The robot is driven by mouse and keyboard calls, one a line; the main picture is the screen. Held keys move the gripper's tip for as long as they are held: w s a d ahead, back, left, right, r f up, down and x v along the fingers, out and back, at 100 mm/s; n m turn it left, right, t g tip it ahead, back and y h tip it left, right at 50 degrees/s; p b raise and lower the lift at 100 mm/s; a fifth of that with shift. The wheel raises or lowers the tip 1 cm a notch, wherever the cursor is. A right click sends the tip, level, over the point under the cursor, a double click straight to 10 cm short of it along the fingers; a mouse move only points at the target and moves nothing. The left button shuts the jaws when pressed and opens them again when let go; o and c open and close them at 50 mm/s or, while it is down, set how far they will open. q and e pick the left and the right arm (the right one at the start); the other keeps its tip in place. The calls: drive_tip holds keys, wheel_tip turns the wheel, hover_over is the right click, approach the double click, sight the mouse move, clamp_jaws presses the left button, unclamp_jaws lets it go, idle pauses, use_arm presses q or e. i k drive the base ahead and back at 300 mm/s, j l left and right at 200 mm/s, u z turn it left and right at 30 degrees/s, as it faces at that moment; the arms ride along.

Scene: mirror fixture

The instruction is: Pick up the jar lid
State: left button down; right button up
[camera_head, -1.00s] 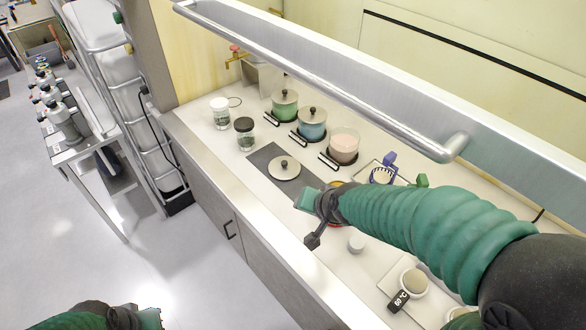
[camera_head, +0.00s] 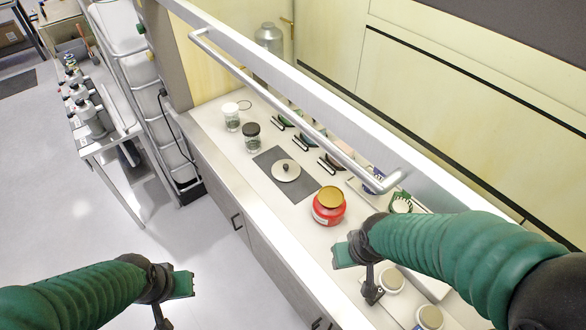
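The jar lid (camera_head: 286,171), round and cream with a dark knob on top, lies flat, knob up, on a dark grey mat (camera_head: 268,157) on the counter. My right gripper (camera_head: 357,272) is open and empty over the counter's front part, to the right of and nearer than the lid, apart from it. My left gripper (camera_head: 174,302) is open and empty over the floor in front of the counter, lower left of the lid.
A red jar with a gold top (camera_head: 328,206) stands between the lid and my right gripper. Two small jars (camera_head: 251,137) stand left of the mat. The metal sash handle (camera_head: 290,110) crosses above the counter. White cups (camera_head: 391,281) stand near my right arm.

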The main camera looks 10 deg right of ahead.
sight(284, 170)
drive_tip(key=i+j+u, duration=0.15)
drive_tip(key=i+j, duration=0.55)
drive_tip(key=j, duration=0.15)
